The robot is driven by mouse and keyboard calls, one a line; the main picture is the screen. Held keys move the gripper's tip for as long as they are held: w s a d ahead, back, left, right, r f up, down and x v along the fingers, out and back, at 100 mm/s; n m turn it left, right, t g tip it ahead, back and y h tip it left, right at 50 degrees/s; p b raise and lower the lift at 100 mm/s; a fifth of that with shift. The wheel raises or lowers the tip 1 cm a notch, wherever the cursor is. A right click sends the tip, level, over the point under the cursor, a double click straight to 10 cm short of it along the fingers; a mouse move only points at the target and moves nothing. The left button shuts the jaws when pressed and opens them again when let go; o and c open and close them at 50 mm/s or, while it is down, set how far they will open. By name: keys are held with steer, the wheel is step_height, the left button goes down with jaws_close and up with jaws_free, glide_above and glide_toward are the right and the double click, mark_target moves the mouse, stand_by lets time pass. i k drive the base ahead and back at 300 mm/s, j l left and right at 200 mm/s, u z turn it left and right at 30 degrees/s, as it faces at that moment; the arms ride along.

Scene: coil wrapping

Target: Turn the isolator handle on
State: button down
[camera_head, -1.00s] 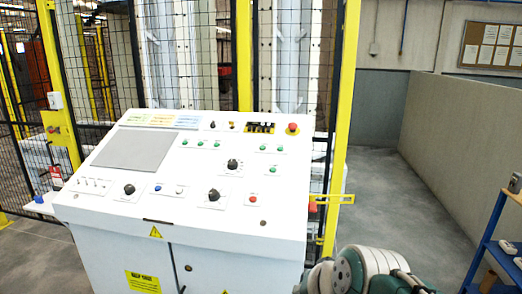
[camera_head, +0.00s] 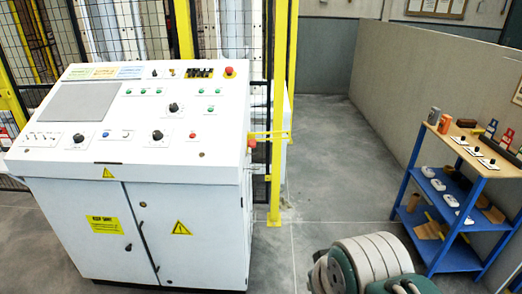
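A white control console (camera_head: 190,215) stands at the left, with a sloped panel of knobs and buttons. A small red part (camera_head: 251,141) shows at the console's right side, beside a yellow bar; it may be the isolator handle, but it is too small to tell its position. Black rotary knobs (camera_head: 158,135) sit on the panel, and a red emergency button (camera_head: 229,72) is at its top right. My arm's rounded grey and green links show at the bottom right, well apart from the console. My gripper is not in view.
A blue shelf unit (camera_head: 411,185) with a wooden top and small items stands at the right. A grey partition wall (camera_head: 430,95) runs behind it. A yellow fence post (camera_head: 275,190) stands right of the console. The grey floor (camera_head: 335,185) between console and shelf is clear.

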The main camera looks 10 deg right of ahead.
mark_target(252, 142)
steer(key=k+l+u, duration=0.1)
steer(key=k+l, duration=0.3)
steer(key=k, duration=0.15)
steer(key=i+l, duration=0.25)
steer(key=i, duration=0.2)
steer(key=i+l, duration=0.25)
steer(key=i, duration=0.25)
steer(key=i+l+u, duration=0.1)
steer(key=i+l, duration=0.15)
steer(key=i, duration=0.25)
steer(key=i+l, duration=0.25)
steer(key=i, duration=0.2)
steer(key=i+l, duration=0.3)
steer(key=i, duration=0.15)
